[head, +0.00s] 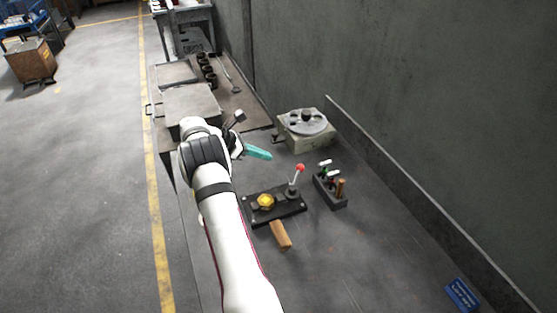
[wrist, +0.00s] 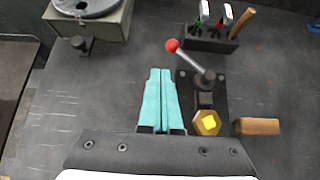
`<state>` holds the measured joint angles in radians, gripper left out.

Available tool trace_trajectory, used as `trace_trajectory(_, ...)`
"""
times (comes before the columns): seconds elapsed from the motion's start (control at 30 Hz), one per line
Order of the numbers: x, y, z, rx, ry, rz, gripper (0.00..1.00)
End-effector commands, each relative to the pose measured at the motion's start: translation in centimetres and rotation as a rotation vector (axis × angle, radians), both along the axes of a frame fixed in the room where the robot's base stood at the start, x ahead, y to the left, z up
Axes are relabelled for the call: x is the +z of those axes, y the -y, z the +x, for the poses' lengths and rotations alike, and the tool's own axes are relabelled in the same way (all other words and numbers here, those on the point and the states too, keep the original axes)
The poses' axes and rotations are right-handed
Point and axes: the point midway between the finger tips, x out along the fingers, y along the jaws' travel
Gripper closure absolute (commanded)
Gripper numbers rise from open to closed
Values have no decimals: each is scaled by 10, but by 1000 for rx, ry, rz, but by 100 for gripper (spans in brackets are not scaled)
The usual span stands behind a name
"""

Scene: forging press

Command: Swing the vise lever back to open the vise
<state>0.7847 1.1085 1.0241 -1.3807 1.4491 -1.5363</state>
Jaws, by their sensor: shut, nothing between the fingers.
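The vise (head: 290,208) is a dark plate on the bench, holding a yellow hexagonal piece (head: 265,201). Its lever (head: 296,179) has a red ball knob and stands up tilted from a pivot at the plate's right end. In the wrist view the lever (wrist: 190,58) slants from the pivot toward the upper left, and the yellow piece (wrist: 207,122) sits below the pivot. My gripper (head: 268,156) has teal fingers, shut and empty, above the bench. In the wrist view the fingertips (wrist: 160,72) are just left of the vise, below the red knob, apparently not touching it.
A grey box with a round disc (head: 303,128) is farther back. A wall bounds the bench on the right; the front right bench is mostly clear.

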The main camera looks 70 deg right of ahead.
Motion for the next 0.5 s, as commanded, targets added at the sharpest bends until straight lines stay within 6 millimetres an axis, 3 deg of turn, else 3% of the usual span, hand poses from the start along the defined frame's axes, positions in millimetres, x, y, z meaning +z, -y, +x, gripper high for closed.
trace_trajectory(0.2, 26, -22, 23, 1, 0, 0, 100)
trace_trajectory(0.5, 35, -30, 30, 0, 0, 0, 100)
